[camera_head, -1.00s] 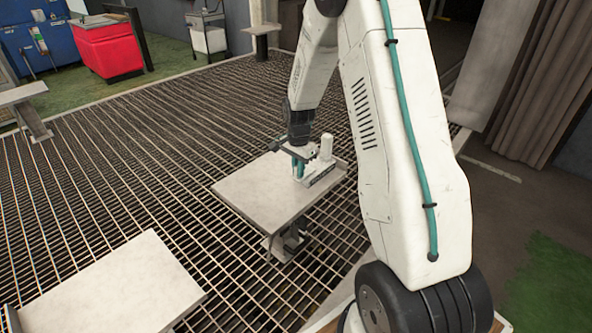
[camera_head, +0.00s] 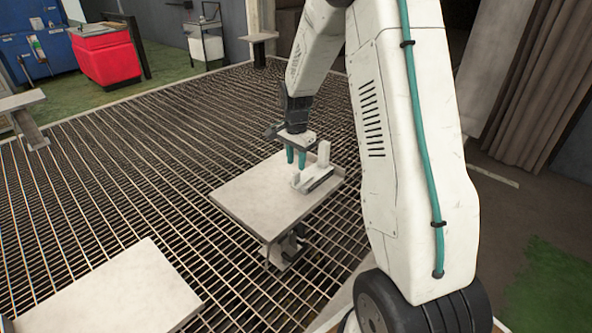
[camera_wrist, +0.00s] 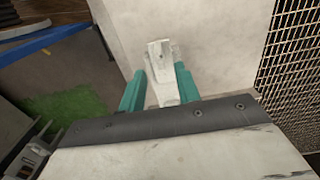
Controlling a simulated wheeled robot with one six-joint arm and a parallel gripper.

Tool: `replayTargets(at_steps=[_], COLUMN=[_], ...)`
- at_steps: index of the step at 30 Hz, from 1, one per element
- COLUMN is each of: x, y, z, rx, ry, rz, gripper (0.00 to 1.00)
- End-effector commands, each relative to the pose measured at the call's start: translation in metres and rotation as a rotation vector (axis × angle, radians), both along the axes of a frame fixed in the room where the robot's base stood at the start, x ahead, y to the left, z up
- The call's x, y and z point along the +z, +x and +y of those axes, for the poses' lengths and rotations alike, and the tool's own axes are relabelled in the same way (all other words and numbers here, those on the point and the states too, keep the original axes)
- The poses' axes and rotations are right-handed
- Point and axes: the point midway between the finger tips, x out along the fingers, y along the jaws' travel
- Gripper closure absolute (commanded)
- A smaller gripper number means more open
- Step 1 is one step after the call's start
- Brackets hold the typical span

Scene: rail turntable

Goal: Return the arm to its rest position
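My gripper (camera_head: 296,156) has teal fingers and points down over a pale plate-topped stand (camera_head: 247,198) in the head view. A small white object with a flat base and an upright post (camera_head: 318,177) rests near the right edge of that plate. The fingertips are above and to the left of it, apart from it. In the wrist view my gripper (camera_wrist: 158,88) has its two teal fingers spread with a gap between them. The white object (camera_wrist: 163,70) shows beyond and between them. Nothing is held.
Another pale plate (camera_head: 110,295) is at the lower left, and part of a third (camera_head: 20,101) at the left edge. A metal grating (camera_head: 120,165) lies beneath the stands. A red bin (camera_head: 105,55) and a blue container (camera_head: 40,40) stand at the back left.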

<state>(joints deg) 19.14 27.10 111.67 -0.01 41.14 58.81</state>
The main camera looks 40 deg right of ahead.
Motion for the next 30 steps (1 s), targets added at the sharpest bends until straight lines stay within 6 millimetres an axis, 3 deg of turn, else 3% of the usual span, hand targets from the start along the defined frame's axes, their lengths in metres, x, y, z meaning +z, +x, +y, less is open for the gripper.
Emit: replayTargets(at_steps=[6,25,28,30], x=[0.014,0.014,0.007,0.014], y=[0.000,-0.003,-0.023,-0.047], z=[0.000,0.001,0.008,0.017], rx=[0.000,0.065,0.178,0.286], ry=[0.000,0.006,0.034,0.061], rz=[0.000,0.016,0.078,0.121], gripper=[0.67,0.67,0.67,0.67])
